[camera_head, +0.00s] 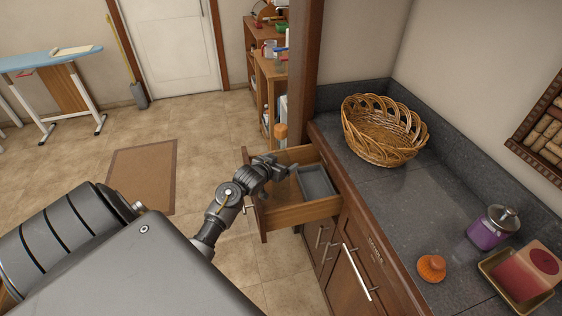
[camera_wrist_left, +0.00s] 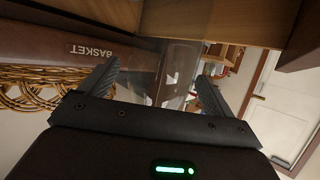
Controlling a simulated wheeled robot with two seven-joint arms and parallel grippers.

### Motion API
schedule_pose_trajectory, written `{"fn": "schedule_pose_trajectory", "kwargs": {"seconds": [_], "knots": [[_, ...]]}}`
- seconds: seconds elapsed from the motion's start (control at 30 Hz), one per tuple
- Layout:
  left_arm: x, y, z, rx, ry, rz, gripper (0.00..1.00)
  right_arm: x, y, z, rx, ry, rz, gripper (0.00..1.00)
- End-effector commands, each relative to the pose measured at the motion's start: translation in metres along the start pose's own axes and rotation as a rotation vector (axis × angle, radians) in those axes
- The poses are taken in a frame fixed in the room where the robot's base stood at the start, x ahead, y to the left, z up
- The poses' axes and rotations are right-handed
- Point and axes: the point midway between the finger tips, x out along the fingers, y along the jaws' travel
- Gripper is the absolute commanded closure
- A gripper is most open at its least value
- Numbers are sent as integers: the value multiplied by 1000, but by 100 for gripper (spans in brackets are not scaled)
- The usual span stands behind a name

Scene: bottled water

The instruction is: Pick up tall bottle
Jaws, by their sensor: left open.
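My left gripper (camera_head: 284,170) reaches over the open wooden drawer. In the left wrist view its two fingers (camera_wrist_left: 158,72) are spread apart. A clear, see-through shape (camera_wrist_left: 176,68), possibly the tall bottle, shows between and beyond the fingers. I cannot tell its full outline or whether the fingers touch it. No tall bottle can be made out in the head view. My right gripper is not in view.
The open drawer (camera_head: 297,216) holds a grey tray (camera_head: 316,182). On the dark counter (camera_head: 385,197) stand a wicker basket (camera_head: 383,145), a purple jar (camera_head: 488,230), an orange pumpkin-like object (camera_head: 431,268) and a red candle (camera_head: 527,274). A shelf (camera_head: 257,75) stands behind. The floor at left is mostly clear.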

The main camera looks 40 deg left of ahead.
Motion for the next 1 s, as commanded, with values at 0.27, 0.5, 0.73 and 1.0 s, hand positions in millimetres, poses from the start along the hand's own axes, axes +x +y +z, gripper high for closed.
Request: {"fn": "schedule_pose_trajectory", "kwargs": {"seconds": [0.27,0.5,0.73,1.0], "knots": [[22,0,0,1,0,0,11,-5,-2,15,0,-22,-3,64],[22,0,1,1,0,0,17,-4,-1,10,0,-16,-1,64],[22,0,0,1,0,0,47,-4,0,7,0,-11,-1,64],[22,0,0,1,0,0,83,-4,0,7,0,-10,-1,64]]}}
